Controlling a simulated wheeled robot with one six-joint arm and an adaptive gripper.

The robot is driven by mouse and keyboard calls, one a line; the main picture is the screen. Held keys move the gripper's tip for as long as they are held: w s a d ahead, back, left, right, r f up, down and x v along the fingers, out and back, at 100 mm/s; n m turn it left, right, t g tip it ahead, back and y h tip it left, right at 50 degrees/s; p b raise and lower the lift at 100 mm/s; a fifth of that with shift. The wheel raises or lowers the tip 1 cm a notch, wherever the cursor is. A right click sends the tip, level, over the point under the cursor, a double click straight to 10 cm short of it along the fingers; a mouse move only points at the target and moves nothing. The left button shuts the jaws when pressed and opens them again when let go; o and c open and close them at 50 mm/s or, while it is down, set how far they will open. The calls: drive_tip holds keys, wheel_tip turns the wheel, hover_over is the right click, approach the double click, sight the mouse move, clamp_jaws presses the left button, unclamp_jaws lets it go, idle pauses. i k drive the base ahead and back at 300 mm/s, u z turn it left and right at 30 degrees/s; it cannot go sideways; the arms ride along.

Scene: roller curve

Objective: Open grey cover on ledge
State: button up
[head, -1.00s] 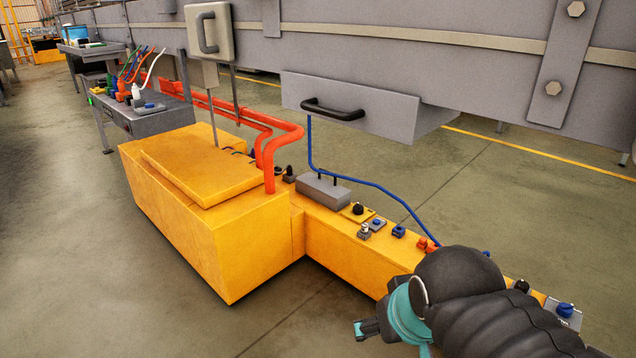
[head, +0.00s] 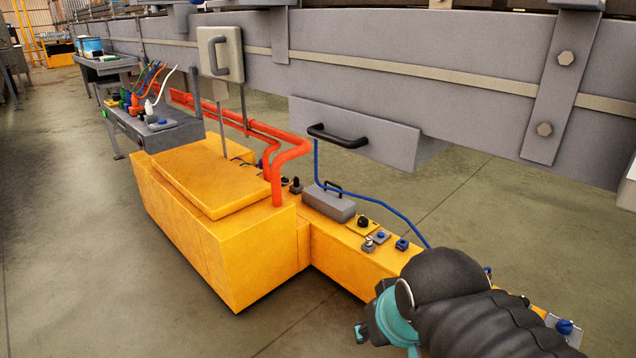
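The grey cover (head: 328,203) is a small block-like lid with a black arched handle (head: 334,188) on top. It sits on the narrow yellow ledge (head: 345,262), near its far end, and looks closed. My gripper (head: 362,332) is at the lower right of the head view, in front of the ledge and well apart from the cover. Its fingers are small and partly hidden by my teal-ringed wrist, so I cannot tell their opening.
Knobs and switches (head: 376,239) line the ledge on the near side of the cover. A blue cable (head: 380,200) and red pipes (head: 283,165) run close behind it. A grey drawer (head: 375,140) with a black handle overhangs nearby. A large yellow box (head: 215,250) stands left.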

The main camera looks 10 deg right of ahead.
sight(339, 208)
drive_tip(key=u, duration=1.55)
drive_tip(key=i, duration=1.6)
drive_tip(key=z, duration=3.3)
drive_tip(key=i, duration=1)
drive_tip(key=u, duration=0.05)
